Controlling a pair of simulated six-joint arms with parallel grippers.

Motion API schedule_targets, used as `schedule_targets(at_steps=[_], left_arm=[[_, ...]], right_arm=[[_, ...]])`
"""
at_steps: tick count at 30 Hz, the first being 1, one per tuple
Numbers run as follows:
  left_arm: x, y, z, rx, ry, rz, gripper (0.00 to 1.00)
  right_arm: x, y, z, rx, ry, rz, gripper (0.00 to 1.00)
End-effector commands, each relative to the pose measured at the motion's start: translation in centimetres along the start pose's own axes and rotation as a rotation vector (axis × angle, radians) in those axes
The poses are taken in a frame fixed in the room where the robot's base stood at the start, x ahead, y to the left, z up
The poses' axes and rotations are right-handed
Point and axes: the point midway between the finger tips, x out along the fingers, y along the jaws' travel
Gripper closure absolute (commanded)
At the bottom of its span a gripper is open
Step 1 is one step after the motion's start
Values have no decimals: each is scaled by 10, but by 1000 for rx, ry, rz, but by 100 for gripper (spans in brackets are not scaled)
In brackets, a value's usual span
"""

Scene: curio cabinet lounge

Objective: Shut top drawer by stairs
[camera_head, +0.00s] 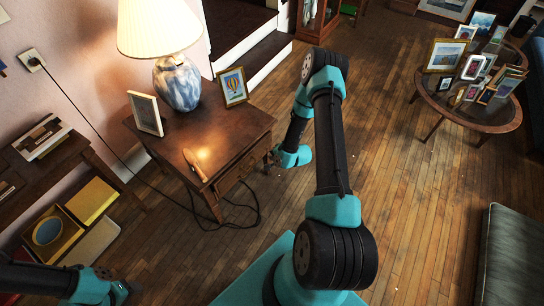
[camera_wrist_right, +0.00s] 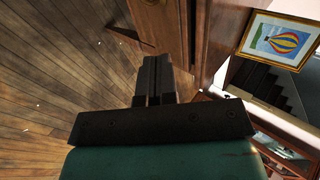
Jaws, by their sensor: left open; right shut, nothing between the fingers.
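The small wooden side table (camera_head: 170,135) stands by the dark stairs (camera_head: 245,40). Its drawer front (camera_head: 236,172) faces right and toward me; I cannot tell how far it stands out. My right gripper (camera_head: 271,159) is at the table's right front corner, close to the drawer front. In the right wrist view its fingers (camera_wrist_right: 154,78) are shut and empty, with brown wood of the table (camera_wrist_right: 196,35) just beyond their tips. Whether they touch the wood is unclear. My left gripper (camera_head: 122,291) is low at the left, away from the table, open and empty.
A lit lamp (camera_head: 177,82), a white frame (camera_head: 146,114), a balloon picture (camera_head: 233,87) and a small brown object (camera_head: 195,165) are on the table. A cord (camera_head: 240,212) lies on the floor by its legs. A shelf unit (camera_head: 50,165) stands left.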

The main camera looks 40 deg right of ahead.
Motion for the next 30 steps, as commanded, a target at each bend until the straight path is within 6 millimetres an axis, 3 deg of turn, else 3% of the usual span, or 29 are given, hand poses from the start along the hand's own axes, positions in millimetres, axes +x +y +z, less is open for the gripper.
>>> schedule_targets(at_steps=[7, 12, 21, 30], left_arm=[[0, 0, 0, 0, 0, 0, 50], [0, 0, 0, 0, 0, 0, 50], [0, 0, 0, 0, 0, 0, 50], [0, 0, 0, 0, 0, 0, 50]], right_arm=[[7, 6, 1, -1, 4, -25, 80], [29, 21, 4, -10, 20, -127, 64], [67, 66, 23, -5, 75, -413, 62], [78, 119, 60, 49, 152, -709, 62]])
